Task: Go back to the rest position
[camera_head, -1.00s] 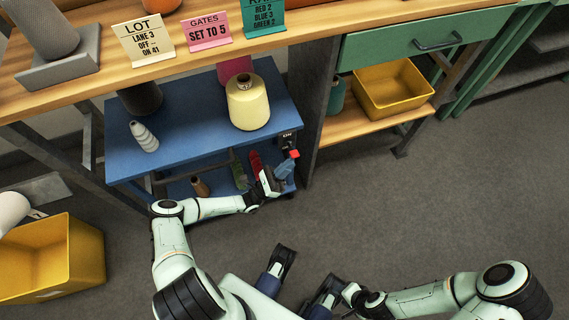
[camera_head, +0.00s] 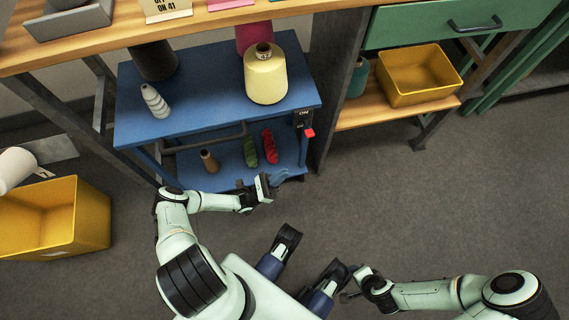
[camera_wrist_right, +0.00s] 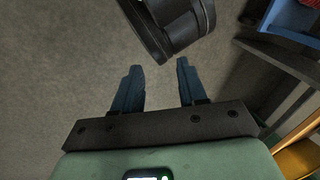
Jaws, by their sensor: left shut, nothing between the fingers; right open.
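My left gripper (camera_head: 276,182) is shut and empty, just in front of the lower shelf of the blue cart (camera_head: 210,122). It is below and apart from the red switch lever (camera_head: 309,133) on the cart's right corner, under an ON label. My right gripper shows in the right wrist view (camera_wrist_right: 158,72) with its two blue fingers apart and nothing between them. In the head view it is low in the picture, small and partly hidden by my own parts.
The cart carries a cream yarn cone (camera_head: 265,75) and a grey ribbed cone (camera_head: 155,101); red and green skeins lie below. A yellow bin (camera_head: 85,215) stands left, another (camera_head: 418,78) on the right shelf. The workbench (camera_head: 230,17) spans the back. Grey floor is open to the right.

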